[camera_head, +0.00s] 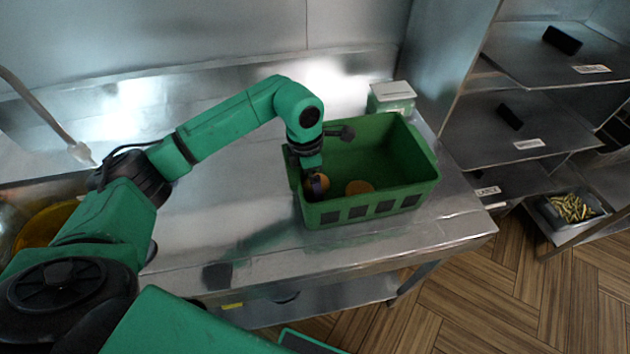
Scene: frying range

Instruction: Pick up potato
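A green crate (418,199) stands on the steel counter. A round brownish-yellow potato (359,187) lies on the crate's floor. Another brownish-yellow potato (321,181) is by the crate's left wall, at the tip of my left gripper (316,186). My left arm comes in from the left and reaches down into the crate. The fingers are small, dark and partly hidden, so I cannot tell whether they are closed on that potato. My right gripper is not in view.
A small green-and-white box (391,98) stands behind the crate. Steel shelves (545,125) are at the right, with a tray of yellow pieces (570,207) low down. The counter (225,215) left of the crate is mostly clear. A faucet (80,150) and basin are at the far left.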

